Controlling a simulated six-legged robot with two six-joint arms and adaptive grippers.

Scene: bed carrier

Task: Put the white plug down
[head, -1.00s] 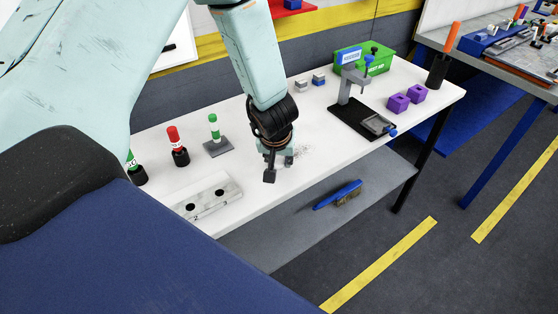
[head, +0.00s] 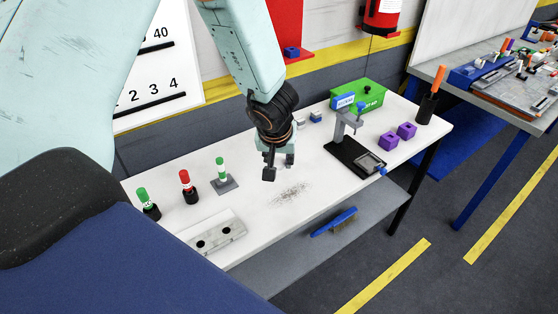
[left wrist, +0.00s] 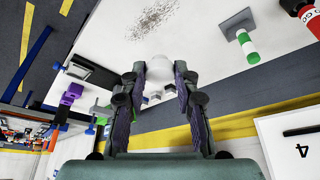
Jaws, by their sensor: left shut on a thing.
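My left gripper (head: 279,166) hangs over the middle of the white table (head: 330,185), fingers pointing down. In the left wrist view the two dark fingers (left wrist: 159,76) are shut on the white plug (left wrist: 156,84), which shows as a pale round shape between them. In the head view the plug does not stand out against the white table. A patch of grey specks (head: 290,193) lies on the tabletop just in front of the gripper. The gripper appears to be above the surface; its exact height is unclear. My right gripper is out of view.
Left stand a two-hole block (head: 222,232), a green-white peg on a grey base (head: 222,170) and red (head: 187,185) and green (head: 147,203) handles. Right are a grey-black fixture (head: 350,150), purple blocks (head: 388,141) and a green box (head: 360,95). Small blocks (head: 315,116) sit behind.

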